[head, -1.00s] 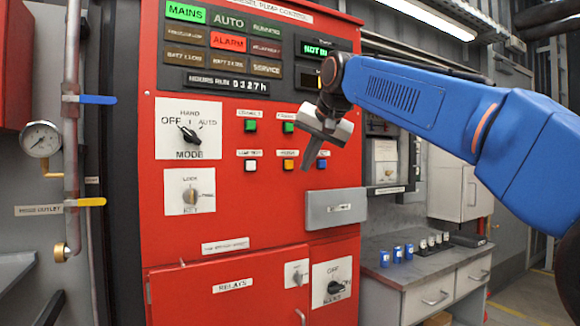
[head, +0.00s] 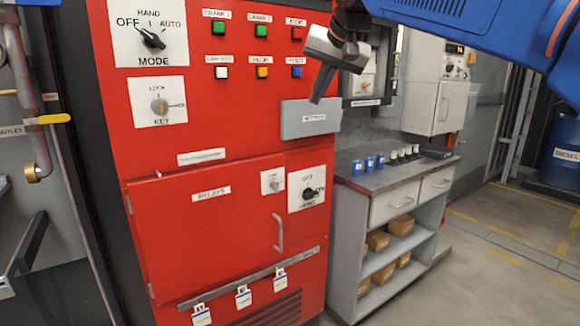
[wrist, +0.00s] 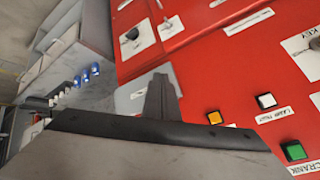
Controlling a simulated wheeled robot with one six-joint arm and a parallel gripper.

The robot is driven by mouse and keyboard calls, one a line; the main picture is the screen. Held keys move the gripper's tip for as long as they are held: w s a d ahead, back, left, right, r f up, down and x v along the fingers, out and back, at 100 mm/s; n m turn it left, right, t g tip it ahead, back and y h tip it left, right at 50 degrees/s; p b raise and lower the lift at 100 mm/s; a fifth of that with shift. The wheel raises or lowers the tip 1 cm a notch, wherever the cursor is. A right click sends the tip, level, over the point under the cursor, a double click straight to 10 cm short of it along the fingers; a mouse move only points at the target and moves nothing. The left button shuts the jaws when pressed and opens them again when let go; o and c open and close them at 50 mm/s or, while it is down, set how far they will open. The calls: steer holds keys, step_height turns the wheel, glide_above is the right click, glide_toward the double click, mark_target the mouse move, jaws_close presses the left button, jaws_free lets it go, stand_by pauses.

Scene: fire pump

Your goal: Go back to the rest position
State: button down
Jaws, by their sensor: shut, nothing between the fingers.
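My gripper (head: 318,98) is at the upper middle of the head view, pointing down with its dark fingers together and nothing in them. My blue arm reaches in from the upper right. In the wrist view the closed fingers (wrist: 160,97) point at the red panel, with the white button (wrist: 265,101) and the amber button (wrist: 215,117) at their right. Whether the fingers touch anything is not clear; they look apart from the panel.
A workbench (head: 345,165) with blue cups (head: 370,163) and boxes on its shelves stands right of the cabinet. Pipework with a yellow lever (head: 52,118) is at the left. A blue diesel drum (head: 562,150) stands at the far right. The floor (head: 480,260) at lower right is clear.

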steer(key=s+d+f+g+h, duration=0.1)
steer(key=s+d+f, duration=0.6)
steer(key=s+f, duration=0.4)
steer(key=s+d+f+n+h, duration=0.1)
steer(key=s+d+f, duration=0.7)
steer(key=f, duration=0.8)
steer(key=s+d+f+g+h, duration=0.1)
steer(key=s+d+f, duration=0.6)
steer(key=s+f, duration=0.7)
steer(key=shift+s+d+f+g, duration=0.2)
steer(key=shift+d+f+g, duration=0.1)
steer(key=shift+d+f, duration=0.05)
